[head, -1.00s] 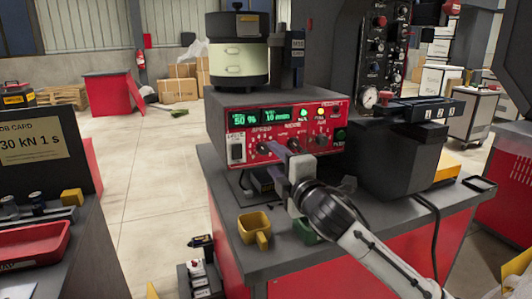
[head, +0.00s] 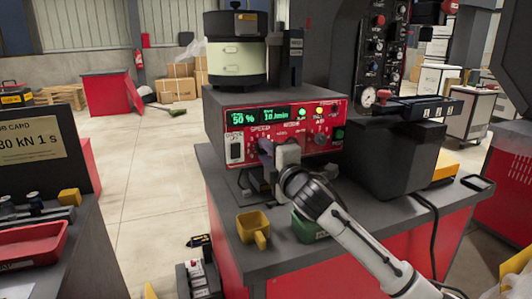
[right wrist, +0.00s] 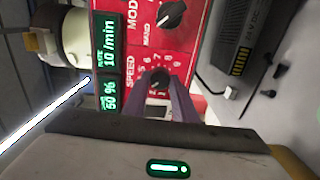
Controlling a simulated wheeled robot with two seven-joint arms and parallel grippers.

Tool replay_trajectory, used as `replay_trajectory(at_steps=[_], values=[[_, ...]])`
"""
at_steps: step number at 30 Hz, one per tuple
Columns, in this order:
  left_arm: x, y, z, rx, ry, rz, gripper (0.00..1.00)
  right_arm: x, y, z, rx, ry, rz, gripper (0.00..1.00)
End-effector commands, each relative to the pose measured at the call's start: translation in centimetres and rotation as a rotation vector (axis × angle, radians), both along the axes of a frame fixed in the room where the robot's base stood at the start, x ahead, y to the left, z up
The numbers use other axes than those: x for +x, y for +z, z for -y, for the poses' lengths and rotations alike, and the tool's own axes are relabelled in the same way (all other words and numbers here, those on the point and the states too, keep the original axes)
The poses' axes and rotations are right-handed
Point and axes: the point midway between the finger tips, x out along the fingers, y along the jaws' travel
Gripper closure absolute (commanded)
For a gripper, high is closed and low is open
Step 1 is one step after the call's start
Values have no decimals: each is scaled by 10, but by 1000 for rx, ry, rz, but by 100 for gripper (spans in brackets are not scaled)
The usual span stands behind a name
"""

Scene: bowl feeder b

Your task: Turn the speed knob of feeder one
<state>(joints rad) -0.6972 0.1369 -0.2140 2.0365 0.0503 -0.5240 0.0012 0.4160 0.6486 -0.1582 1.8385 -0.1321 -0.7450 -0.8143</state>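The red-fronted feeder control box (head: 212,145) stands on the grey bench, with a display reading 50 % and 10 /min. The round black speed knob (right wrist: 158,79) shows in the right wrist view beside the SPEED label and its number scale. My right gripper (right wrist: 159,84) has one finger on each side of this knob, tips at the panel. I cannot tell whether the fingers touch it. In the head view my right gripper (head: 265,150) covers the speed knob. My left gripper is not in view.
A second black knob (right wrist: 171,14) sits near the MODE label. A yellow scoop (head: 253,226) and a green container (head: 309,230) stand on the bench by my right arm. A dark bin (head: 392,160) stands to the right.

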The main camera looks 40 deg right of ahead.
Motion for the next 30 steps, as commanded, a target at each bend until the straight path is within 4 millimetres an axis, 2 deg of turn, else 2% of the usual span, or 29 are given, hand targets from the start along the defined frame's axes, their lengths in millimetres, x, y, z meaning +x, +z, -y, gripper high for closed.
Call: replay_trajectory(at_steps=[8, 20, 30], values=[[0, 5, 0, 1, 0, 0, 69, 0, 0, 0, 49, 0, 10, 97], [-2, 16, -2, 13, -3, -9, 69, 0, 1, 0, 300, -1, 68, 97], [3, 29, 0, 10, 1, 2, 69, 0, 0, 0, 467, -2, 109, 97]])
